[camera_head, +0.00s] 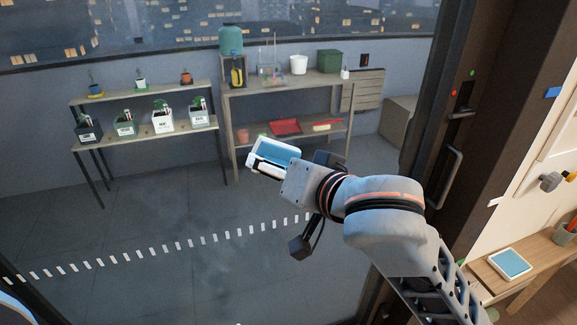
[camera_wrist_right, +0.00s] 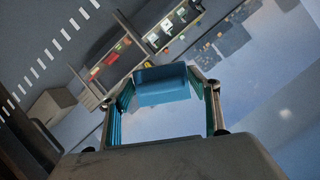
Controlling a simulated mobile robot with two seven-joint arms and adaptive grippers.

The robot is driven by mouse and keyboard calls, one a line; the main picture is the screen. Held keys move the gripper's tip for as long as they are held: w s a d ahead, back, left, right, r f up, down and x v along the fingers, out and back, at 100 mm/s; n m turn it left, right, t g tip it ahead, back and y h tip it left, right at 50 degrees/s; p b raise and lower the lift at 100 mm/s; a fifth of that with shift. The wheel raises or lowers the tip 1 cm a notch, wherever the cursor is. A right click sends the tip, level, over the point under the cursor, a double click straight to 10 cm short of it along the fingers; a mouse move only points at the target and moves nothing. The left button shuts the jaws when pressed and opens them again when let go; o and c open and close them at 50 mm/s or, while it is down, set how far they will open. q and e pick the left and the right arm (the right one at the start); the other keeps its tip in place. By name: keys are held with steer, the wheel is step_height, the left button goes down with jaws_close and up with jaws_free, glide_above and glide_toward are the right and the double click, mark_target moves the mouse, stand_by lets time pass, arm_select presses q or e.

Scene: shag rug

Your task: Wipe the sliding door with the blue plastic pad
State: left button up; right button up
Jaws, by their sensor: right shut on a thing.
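The sliding door is a large dark-framed glass pane (camera_head: 150,275) filling most of the head view, with a row of white dashes low across it and a handle at its right. Faint hazy patches show on the glass. My right gripper (camera_head: 272,162) is shut on the blue plastic pad (camera_head: 282,149), held in front of the pane near its middle. In the right wrist view the blue pad (camera_wrist_right: 165,85) sits between the fingers of my right gripper (camera_wrist_right: 164,98). I cannot tell whether the pad touches the glass. My left gripper is out of view.
Behind the glass stand a plant shelf (camera_head: 145,134) and a workbench (camera_head: 295,88) with several items. At the right, a wooden table (camera_head: 545,252) bears a blue-topped white tile-like thing (camera_head: 510,263). The door handle (camera_head: 452,180) juts out beside my right arm.

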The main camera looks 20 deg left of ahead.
steer(key=s+d, duration=0.3)
steer(key=s, duration=0.2)
steer(key=shift+d, duration=0.25)
stand_by(0.4)
steer(key=shift+s, duration=0.1)
steer(key=shift+s+d, duration=0.8)
steer(key=shift+s, duration=0.35)
steer(key=shift+w+d, duration=0.1)
